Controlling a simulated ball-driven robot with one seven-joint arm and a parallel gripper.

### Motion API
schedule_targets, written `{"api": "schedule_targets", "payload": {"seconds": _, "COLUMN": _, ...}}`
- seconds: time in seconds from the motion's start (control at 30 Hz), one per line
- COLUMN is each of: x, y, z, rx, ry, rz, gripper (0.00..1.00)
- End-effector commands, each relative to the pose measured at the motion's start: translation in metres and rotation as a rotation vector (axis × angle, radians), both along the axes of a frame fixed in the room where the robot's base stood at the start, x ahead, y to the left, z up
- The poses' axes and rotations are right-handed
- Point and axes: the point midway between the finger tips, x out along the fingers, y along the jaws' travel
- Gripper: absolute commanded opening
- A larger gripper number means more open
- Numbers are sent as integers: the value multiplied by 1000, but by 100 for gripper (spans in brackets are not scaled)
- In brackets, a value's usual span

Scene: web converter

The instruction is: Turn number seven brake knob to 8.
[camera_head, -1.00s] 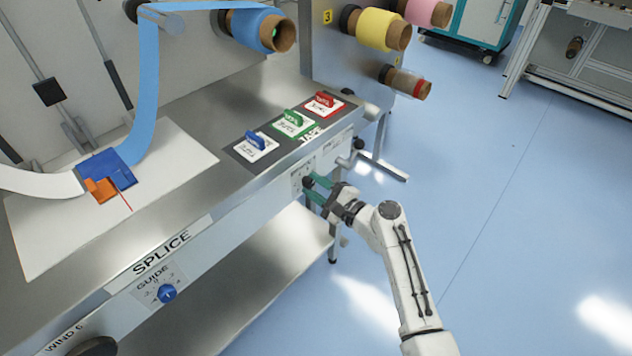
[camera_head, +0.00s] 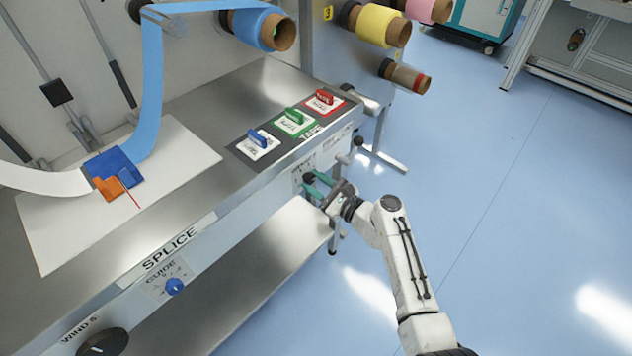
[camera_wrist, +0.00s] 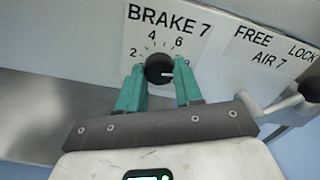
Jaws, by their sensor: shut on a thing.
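The black brake knob (camera_wrist: 158,69) sits on the white BRAKE 7 dial plate (camera_wrist: 165,30) in the wrist view. The figures 2, 4 and 6 show around it; the right side of the scale is partly hidden by a finger. A white mark on the knob points to the right. My gripper (camera_wrist: 160,80) has its two green fingers on either side of the knob, shut on it. In the head view the knob (camera_head: 309,178) is small and dark on the front panel, with my gripper (camera_head: 317,186) at it.
A FREE/LOCK AIR 7 plate (camera_wrist: 268,48) and a lever with a dark knob (camera_wrist: 311,90) are right of the dial. The blue GUIDE knob (camera_head: 174,287) is on the same panel. A metal shelf (camera_head: 250,265) lies below. Open blue floor is to the right.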

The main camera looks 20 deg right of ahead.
Motion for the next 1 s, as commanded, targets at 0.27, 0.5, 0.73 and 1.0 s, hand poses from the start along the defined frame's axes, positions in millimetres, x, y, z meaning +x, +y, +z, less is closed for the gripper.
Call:
{"api": "schedule_targets", "payload": {"seconds": 0.27, "x": -1, "y": -2, "z": -3, "rx": 0, "ry": 5, "rz": -3, "gripper": 4}}
{"api": "schedule_targets", "payload": {"seconds": 0.5, "x": -1, "y": -1, "z": -2, "rx": -2, "ry": 3, "rz": -2, "gripper": 54}}
{"api": "schedule_targets", "payload": {"seconds": 0.73, "x": 0, "y": 0, "z": -1, "rx": -1, "ry": 2, "rz": -1, "gripper": 60}}
{"api": "schedule_targets", "payload": {"seconds": 1.0, "x": -17, "y": -9, "z": -1, "rx": -2, "ry": 2, "rz": -1, "gripper": 60}}
